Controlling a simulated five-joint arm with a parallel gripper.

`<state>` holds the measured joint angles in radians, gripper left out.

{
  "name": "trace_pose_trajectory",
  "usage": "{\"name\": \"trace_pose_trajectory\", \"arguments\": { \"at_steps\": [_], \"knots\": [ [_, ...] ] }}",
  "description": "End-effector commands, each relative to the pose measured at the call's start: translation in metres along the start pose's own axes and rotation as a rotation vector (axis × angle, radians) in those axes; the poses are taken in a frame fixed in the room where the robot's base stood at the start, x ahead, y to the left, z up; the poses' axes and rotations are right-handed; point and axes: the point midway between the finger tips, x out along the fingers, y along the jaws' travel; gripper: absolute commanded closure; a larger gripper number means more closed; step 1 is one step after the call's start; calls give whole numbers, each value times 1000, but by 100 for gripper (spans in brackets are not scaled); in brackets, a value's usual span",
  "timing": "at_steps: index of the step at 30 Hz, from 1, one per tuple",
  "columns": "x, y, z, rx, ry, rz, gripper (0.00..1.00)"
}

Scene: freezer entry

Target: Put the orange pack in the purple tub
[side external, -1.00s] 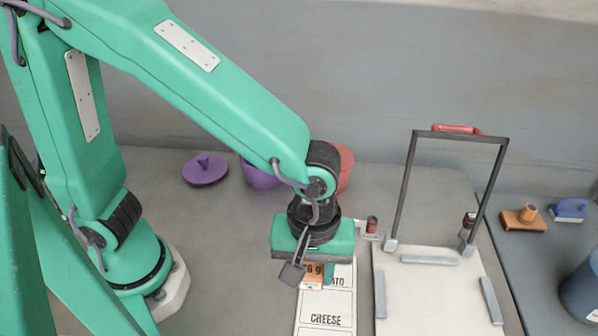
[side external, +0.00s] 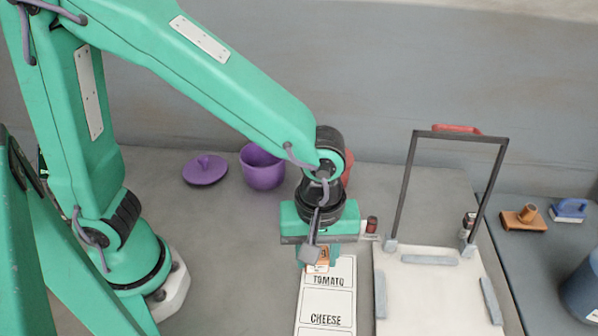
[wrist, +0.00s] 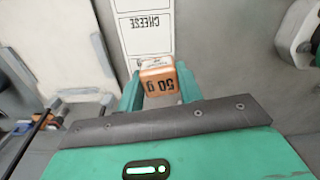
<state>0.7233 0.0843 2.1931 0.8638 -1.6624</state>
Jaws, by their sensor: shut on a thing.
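The orange pack (wrist: 158,82) is between the two fingers of my gripper (wrist: 160,88) in the wrist view, with "50 g" on its face. My gripper is shut on it. In the side view the pack (side external: 317,261) shows partly below my gripper (side external: 318,257), over the top end of the label sheet. The purple tub (side external: 262,168) stands open at the back, left of my gripper and apart from it.
A purple lid (side external: 205,170) lies left of the tub. A red container behind my wrist is mostly hidden. The label sheet (side external: 326,300) reads "TOMATO" and "CHEESE". A white board with a dark frame (side external: 430,290) stands to the right. The grey counter left of the sheet is clear.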

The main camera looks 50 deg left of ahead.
Motion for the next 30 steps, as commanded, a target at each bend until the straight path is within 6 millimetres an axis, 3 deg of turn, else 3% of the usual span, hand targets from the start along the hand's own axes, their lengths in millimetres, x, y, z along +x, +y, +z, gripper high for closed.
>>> {"name": "trace_pose_trajectory", "arguments": {
  "at_steps": [15, 30],
  "knots": [
    [3, 14, -114, -430, 0, 0, 86],
    [7, -13, -232, -854, 0, -1, 86]
  ]
}}
